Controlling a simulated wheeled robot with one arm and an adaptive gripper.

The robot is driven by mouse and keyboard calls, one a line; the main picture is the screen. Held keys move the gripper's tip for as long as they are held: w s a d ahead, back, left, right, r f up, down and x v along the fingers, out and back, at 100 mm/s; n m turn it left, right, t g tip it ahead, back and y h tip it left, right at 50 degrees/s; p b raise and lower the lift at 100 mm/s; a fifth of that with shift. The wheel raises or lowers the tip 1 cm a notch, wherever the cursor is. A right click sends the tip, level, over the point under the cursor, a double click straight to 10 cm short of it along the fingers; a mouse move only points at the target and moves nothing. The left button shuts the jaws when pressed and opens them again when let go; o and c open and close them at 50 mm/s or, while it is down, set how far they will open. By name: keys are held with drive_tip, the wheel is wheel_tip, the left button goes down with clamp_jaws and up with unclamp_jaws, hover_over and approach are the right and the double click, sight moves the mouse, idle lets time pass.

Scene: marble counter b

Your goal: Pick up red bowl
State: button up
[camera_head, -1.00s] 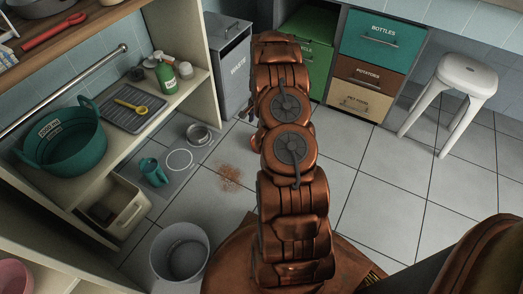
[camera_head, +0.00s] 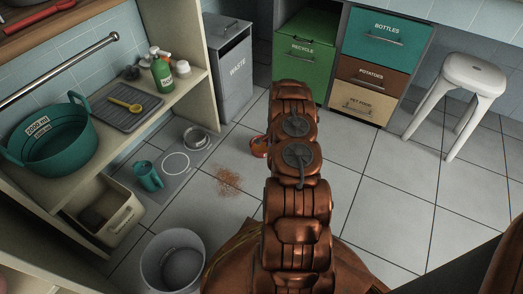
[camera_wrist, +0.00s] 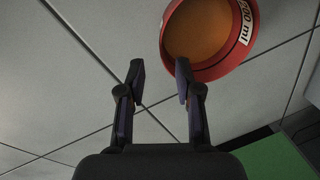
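The red bowl (camera_wrist: 212,38) has an orange inside and a white label reading "200 ml". It sits on the tiled floor, cut off by the top edge of the wrist view. In the head view the bowl (camera_head: 260,146) shows just left of my arm, which hides part of it. My gripper (camera_wrist: 160,70) is open, with nothing between its two fingers. Its right fingertip overlaps the bowl's lower left rim in the wrist view; I cannot tell whether they touch. In the head view my arm hides the gripper.
A green recycle drawer unit (camera_head: 306,50) and a grey waste bin (camera_head: 228,68) stand beyond the bowl. A white stool (camera_head: 470,80) is at right. A grey bucket (camera_head: 173,262), teal mug (camera_head: 148,176) and brown crumbs (camera_head: 228,181) lie left. Floor right of my arm is clear.

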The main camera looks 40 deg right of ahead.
drive_tip(key=f+b, duration=0.1)
drive_tip(key=f, duration=0.1)
drive_tip(key=w+f+b, duration=0.1)
drive_tip(key=f+b, duration=0.1)
drive_tip(key=f, duration=0.1)
drive_tip(key=shift+w, duration=0.1)
drive_tip(key=shift+r, duration=0.1)
drive_tip(key=shift+c, duration=0.4)
clamp_jaws()
